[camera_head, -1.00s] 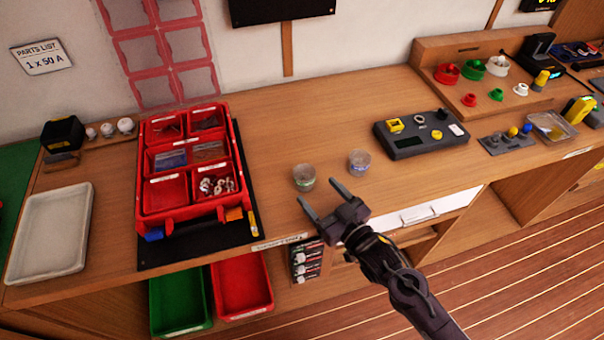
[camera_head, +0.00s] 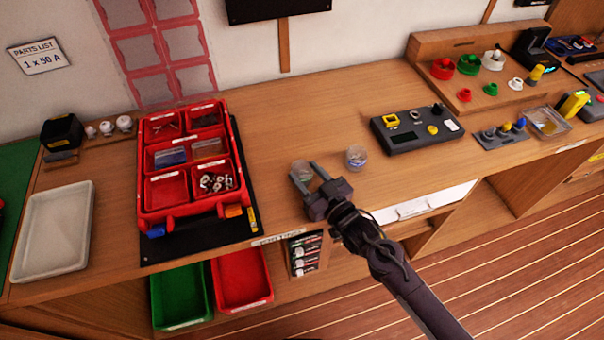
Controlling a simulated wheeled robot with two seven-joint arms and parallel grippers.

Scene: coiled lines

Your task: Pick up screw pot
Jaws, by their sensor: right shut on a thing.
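Two small clear round pots stand on the wooden bench near its front edge. The left pot (camera_head: 299,168) sits between the fingers of my right gripper (camera_head: 305,173), which is shut on it. The fingers hide part of its sides, and its contents are hard to make out. It appears to be still on or close to the bench top. The other pot (camera_head: 356,155) stands upright just to the right, apart from the gripper, with something small inside. Which of the two is the screw pot cannot be read. My left gripper is out of view.
A red compartment case (camera_head: 161,217) with screws and small parts lies on a black mat at left. A white tray (camera_head: 80,235) is beyond it. A dark grey device (camera_head: 405,143) stands right of the pots. The bench behind the pots is clear.

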